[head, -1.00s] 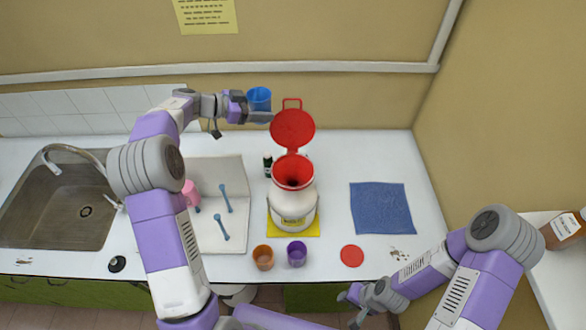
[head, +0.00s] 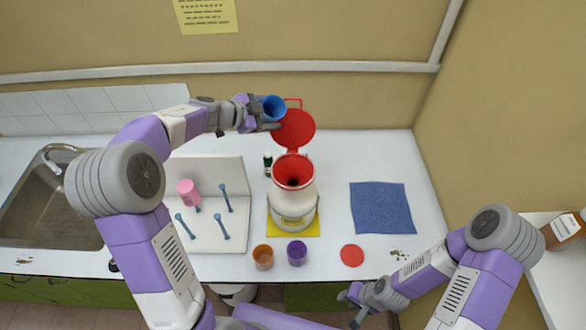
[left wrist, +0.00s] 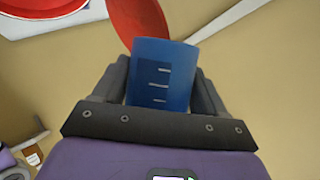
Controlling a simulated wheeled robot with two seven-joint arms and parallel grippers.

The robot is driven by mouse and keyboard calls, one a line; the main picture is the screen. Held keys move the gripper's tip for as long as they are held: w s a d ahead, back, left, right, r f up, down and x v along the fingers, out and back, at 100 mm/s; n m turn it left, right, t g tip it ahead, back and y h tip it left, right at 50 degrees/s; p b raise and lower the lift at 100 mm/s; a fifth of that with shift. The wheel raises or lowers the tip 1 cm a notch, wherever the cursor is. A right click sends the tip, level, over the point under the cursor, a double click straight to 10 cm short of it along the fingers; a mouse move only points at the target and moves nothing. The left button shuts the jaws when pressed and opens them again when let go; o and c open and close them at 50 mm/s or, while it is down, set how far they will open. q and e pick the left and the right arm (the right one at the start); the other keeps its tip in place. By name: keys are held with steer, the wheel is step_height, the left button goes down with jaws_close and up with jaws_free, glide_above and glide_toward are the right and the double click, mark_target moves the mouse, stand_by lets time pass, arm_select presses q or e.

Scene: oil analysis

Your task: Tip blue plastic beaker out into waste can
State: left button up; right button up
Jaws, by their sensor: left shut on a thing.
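The blue plastic beaker (head: 273,108) is held up by my left gripper (head: 265,114), level with the can's raised lid and just left of it. It is tilted, its mouth partly turned toward the head camera. In the left wrist view the beaker (left wrist: 162,75) sits between the two dark fingers of my left gripper (left wrist: 165,85). The white waste can (head: 293,208) stands on a yellow mat with its red funnel mouth (head: 292,172) open and its red lid (head: 294,129) flipped up. My right gripper (head: 358,305) is low at the front, away from these; its jaws are unclear.
An orange cup (head: 263,257) and a purple cup (head: 297,253) stand in front of the can. A drying rack (head: 207,237) with a pink cup (head: 188,192) is to the left. A blue cloth (head: 381,209) and a red disc (head: 352,255) lie to the right. A small dark bottle (head: 268,165) is behind the can.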

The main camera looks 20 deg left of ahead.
arm_select(q)
steer(key=shift+s+d+f+y, duration=0.15)
steer(key=shift+d+y, duration=0.1)
steer(key=shift+y, duration=0.05)
steer(key=shift+r+m, duration=0.3)
steer(key=shift+r+m+t+y, duration=0.15)
steer(key=shift+m+t+y, duration=0.25)
steer(key=shift+y, duration=0.1)
steer(key=shift+f+m+t+y, duration=0.3)
steer(key=shift+f+m+y, duration=0.2)
steer(key=shift+m, duration=0.1)
steer(key=shift+s+f+m+y, duration=0.1)
steer(key=shift+m+y, duration=0.2)
steer(key=shift+d+t, duration=0.15)
steer(key=shift+t, duration=0.15)
steer(key=shift+p, duration=0.35)
steer(key=shift+m, duration=0.3)
